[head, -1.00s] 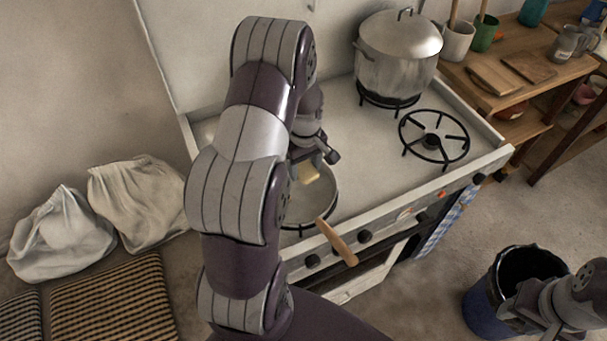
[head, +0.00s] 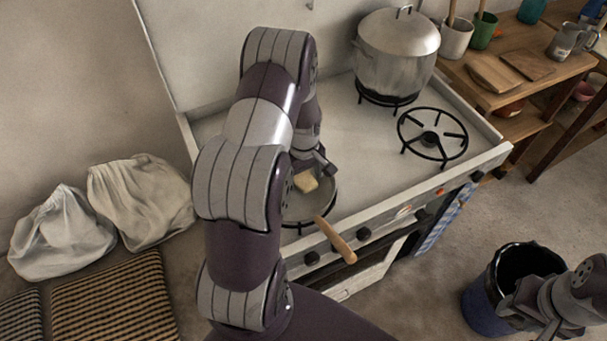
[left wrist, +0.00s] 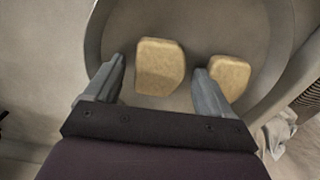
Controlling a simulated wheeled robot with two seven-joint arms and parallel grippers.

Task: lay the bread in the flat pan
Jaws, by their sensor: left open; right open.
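The flat pan (head: 328,190) sits on the stove's front left, its wooden handle (head: 336,240) pointing to the front. One pale bread piece (head: 306,182) shows in the pan in the head view, partly hidden by my left arm. The left wrist view shows two bread pieces, one (left wrist: 160,67) between the fingers and one (left wrist: 229,76) by the right finger, both within the pan's rim (left wrist: 98,35). My left gripper (left wrist: 160,82) is open over the pan; it also shows in the head view (head: 318,168). My right gripper (head: 508,300) is open by the bucket.
A large lidded pot (head: 395,60) stands on the back burner. The right burner (head: 432,137) is bare. A wooden bench (head: 548,88) with boards and cups is at the right. A dark bucket (head: 485,310) stands on the floor. White sacks (head: 140,200) lie at the left.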

